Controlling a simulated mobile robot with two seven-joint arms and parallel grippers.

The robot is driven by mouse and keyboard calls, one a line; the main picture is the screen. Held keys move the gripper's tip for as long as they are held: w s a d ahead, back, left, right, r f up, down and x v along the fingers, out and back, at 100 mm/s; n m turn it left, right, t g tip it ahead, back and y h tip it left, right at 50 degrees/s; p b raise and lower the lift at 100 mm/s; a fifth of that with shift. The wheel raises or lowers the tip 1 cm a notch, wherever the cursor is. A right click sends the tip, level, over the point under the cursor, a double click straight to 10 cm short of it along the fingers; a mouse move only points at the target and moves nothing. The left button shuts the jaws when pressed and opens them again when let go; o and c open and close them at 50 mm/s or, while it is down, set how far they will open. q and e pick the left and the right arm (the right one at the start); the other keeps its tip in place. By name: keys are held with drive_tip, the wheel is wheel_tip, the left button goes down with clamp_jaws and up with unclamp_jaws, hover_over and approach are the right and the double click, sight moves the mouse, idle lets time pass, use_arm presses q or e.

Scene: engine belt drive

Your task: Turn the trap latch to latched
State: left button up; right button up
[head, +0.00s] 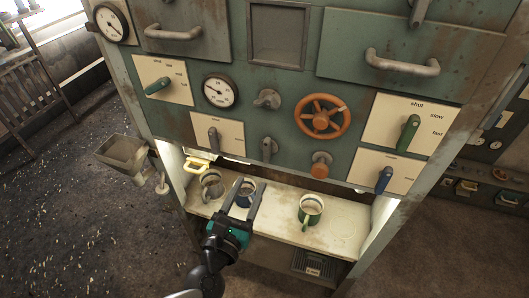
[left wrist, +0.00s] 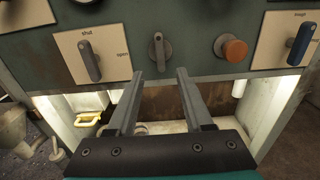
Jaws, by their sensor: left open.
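A grey lever-like latch (head: 268,148) without a label plate sits low in the middle of the green panel; it also shows in the left wrist view (left wrist: 158,50), its arm hanging nearly straight down. I cannot read any marking that names it the trap latch. My left gripper (head: 250,185) is open and empty, below and in front of this latch. In the left wrist view its two fingers (left wrist: 159,73) point up towards the latch, one on either side, apparently short of it. My right gripper is not in view.
A grey lever (head: 213,138) on a shut/open plate is left of the latch; an orange knob (head: 320,165) and a blue lever (head: 384,180) are right. An orange handwheel (head: 320,116) is above. Mugs, including a green one (head: 311,209), stand on the shelf (head: 285,222) below.

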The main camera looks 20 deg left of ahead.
sight(266, 152)
use_arm(q)
drive_tip(key=w, duration=1.1)
drive_tip(key=shift+w+d+p, duration=0.2)
drive_tip(key=shift+w+p, duration=0.05)
drive_tip(key=shift+p, duration=0.05)
clamp_jaws()
